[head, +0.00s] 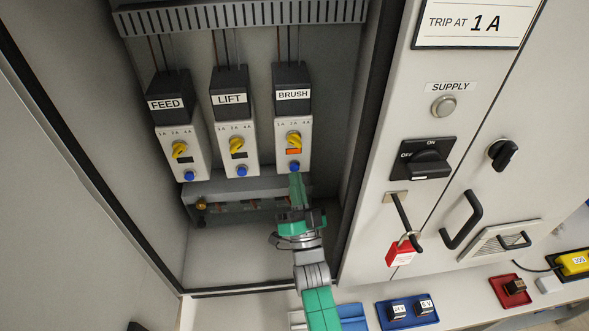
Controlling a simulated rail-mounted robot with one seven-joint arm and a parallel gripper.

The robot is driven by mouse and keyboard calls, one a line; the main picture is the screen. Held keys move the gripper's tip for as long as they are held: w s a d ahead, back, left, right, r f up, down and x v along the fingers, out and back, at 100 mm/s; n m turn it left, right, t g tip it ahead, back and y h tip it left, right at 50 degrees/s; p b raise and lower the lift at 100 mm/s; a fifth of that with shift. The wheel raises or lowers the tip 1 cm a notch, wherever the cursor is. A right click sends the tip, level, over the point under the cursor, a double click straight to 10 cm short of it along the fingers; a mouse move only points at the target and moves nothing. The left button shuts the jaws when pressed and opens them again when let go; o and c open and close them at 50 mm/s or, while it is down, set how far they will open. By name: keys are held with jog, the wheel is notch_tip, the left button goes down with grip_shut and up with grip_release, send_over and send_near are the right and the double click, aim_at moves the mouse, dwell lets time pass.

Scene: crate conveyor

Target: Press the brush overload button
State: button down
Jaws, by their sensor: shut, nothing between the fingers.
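The brush overload unit (293,134) is the rightmost of three units in the open cabinet, under a black block labelled BRUSH (293,94). It has a yellow dial (294,140), an orange window (294,151) and a blue button (295,167) at its lower end. My gripper (295,177) is shut and empty, with its green fingertips just below the blue button. I cannot tell whether the tips touch the button. The fingers hide part of the terminal strip behind them.
The FEED unit (181,150) and LIFT unit (237,146) stand to the left, with dark windows and blue buttons. The cabinet wall is close on the right. The door panel carries a rotary switch (427,160) and a red padlock (401,252). Blue and red trays (389,323) lie below.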

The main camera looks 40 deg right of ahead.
jog(key=shift+w+d+b, duration=0.2)
jog(key=shift+w+b, duration=0.05)
jog(key=shift+b, duration=0.05)
jog(key=shift+w+d+b, duration=0.25)
jog(key=shift+w+b, duration=0.05)
jog(key=shift+b, duration=0.25)
dwell(0.7)
jog(key=shift+a, duration=0.1)
jog(key=shift+s+a+p, duration=0.4)
jog(key=shift+s+p, duration=0.1)
jog(key=shift+s, duration=0.15)
jog(key=shift+s+a+p, duration=0.7)
jog(key=shift+s+a, duration=0.05)
jog(key=shift+s, duration=0.25)
jog(key=shift+s+a+p, duration=0.65)
jog(key=shift+s+a, duration=0.1)
jog(key=shift+s, duration=0.25)
